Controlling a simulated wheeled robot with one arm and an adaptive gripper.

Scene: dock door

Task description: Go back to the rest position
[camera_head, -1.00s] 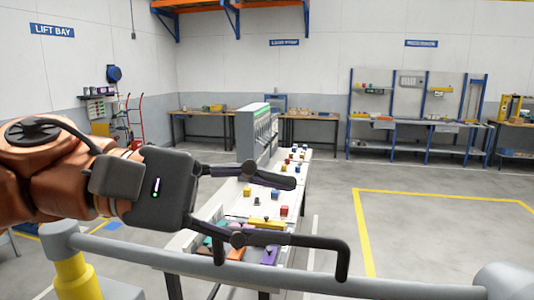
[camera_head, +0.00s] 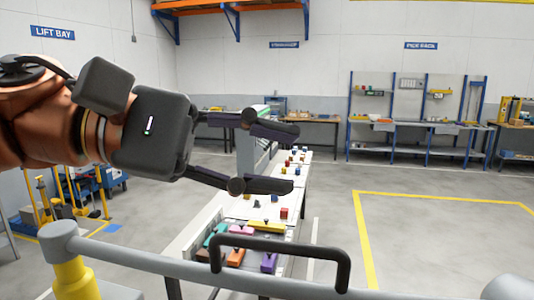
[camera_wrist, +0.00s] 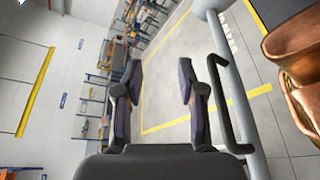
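My gripper (camera_head: 290,160) is raised at the left of the head view, pointing right, with its two dark fingers apart and nothing between them. In the wrist view my gripper (camera_wrist: 160,85) also shows open and empty, with floor and wall beyond it. Below it in the head view stands a long white table (camera_head: 205,225) with coloured blocks, among them a yellow one (camera_head: 266,226), a purple one (camera_head: 268,262) and a red one (camera_head: 284,213). The gripper hides part of the table's far end and the machine there.
A grey rail (camera_head: 180,274) with a dark handle (camera_head: 345,262) crosses the near foreground. Workbenches and a blue rack (camera_head: 420,125) line the back wall. Yellow and blue equipment (camera_head: 45,200) stands at the left. The yellow-lined floor area (camera_head: 440,235) at the right is clear.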

